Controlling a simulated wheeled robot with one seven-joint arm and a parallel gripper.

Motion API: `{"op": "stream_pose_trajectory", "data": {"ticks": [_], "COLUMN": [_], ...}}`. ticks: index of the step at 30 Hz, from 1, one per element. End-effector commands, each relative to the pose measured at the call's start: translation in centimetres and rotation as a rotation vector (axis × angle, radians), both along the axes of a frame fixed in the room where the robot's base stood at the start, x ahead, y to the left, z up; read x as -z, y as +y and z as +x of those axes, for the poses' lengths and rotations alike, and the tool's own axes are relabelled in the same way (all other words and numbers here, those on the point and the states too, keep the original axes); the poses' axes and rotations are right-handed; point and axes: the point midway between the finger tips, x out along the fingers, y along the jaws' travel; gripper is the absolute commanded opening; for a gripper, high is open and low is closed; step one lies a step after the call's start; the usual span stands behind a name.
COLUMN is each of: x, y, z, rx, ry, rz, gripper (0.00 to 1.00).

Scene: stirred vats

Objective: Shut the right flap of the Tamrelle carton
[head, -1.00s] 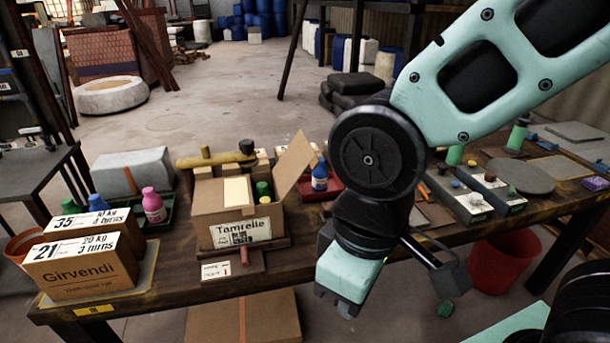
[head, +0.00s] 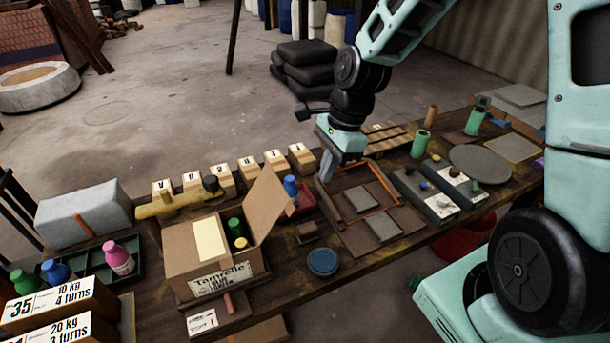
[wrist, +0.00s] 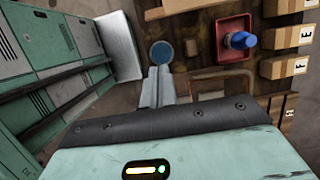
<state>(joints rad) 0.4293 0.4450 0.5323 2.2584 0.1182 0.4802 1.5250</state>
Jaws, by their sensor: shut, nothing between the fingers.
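The Tamrelle carton (head: 215,284) stands on the table at the lower middle of the head view, its label facing me. Its right flap (head: 267,202) stands up, open, leaning out to the right. A cream panel (head: 210,241) and green-capped bottles (head: 236,230) show in the carton's opening. My gripper (head: 327,172) is above the far side of the table, to the right of the flap and apart from it. Its fingers are together and empty in the wrist view (wrist: 158,85). I cannot make out the flap in the wrist view.
A blue bottle (head: 291,188) in a red tray (head: 303,206) stands right behind the flap. A blue round lid (head: 322,262) and a small brown block (head: 307,232) lie right of the carton. Several lettered boxes (head: 223,180) line the back. Orange-edged board (head: 375,215) lies below my gripper.

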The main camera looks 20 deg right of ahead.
Motion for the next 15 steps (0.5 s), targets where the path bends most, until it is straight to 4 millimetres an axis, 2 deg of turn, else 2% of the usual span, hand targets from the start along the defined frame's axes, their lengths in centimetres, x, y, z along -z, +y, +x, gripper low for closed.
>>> {"op": "stream_pose_trajectory", "data": {"ticks": [5, 15], "x": [1.9, 7.8], "y": [0.5, 2.3], "z": [-0.1, -0.1], "rx": [0.001, -0.002], "ry": [0.004, 0.005], "rz": [0.001, 0.001], "gripper": [0.00, 0.00]}}
